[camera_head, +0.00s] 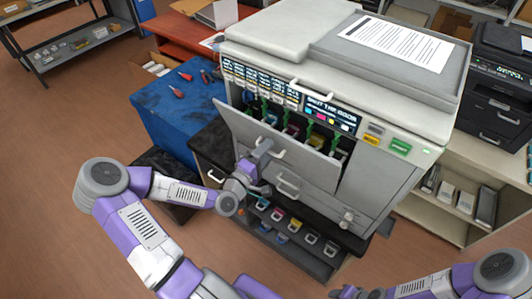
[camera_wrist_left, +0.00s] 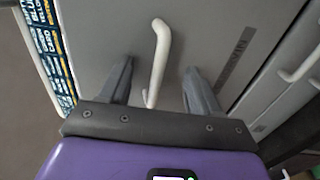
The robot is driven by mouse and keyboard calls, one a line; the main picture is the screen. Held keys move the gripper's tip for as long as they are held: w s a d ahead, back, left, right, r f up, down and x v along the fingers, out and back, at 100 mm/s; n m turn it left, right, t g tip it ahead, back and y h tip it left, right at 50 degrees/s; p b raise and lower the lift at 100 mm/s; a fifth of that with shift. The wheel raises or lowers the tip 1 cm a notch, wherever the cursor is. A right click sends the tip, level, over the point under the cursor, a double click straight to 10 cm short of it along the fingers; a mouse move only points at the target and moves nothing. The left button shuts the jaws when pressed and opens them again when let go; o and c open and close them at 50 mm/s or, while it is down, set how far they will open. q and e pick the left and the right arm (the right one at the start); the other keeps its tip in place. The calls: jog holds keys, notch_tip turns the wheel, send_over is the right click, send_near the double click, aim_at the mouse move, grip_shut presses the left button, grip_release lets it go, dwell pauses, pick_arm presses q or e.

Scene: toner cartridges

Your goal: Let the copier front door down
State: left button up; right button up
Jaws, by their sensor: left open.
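The copier (camera_head: 385,120) stands in the middle of the head view. Its grey front door (camera_head: 238,130) is partly open, its upper edge tilted out from the body, and toner slots (camera_head: 290,128) show above it. My left gripper (camera_head: 262,148) is at the outer face of the door, by the white door handle (camera_head: 277,152). In the left wrist view the handle (camera_wrist_left: 160,45) lies between the two spread fingers, which are not closed on it. My right gripper (camera_head: 340,293) shows only in part at the bottom edge; its fingers are unclear.
A blue cabinet (camera_head: 165,125) with red-handled tools stands left. A shelf unit (camera_head: 465,170) and black printer (camera_head: 497,95) stand right.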

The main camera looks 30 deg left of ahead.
pick_arm(q)
jog(key=s+f+p, duration=0.3)
jog(key=s+p, duration=0.3)
jog(key=s, duration=0.4)
jog(key=shift+a, duration=0.4)
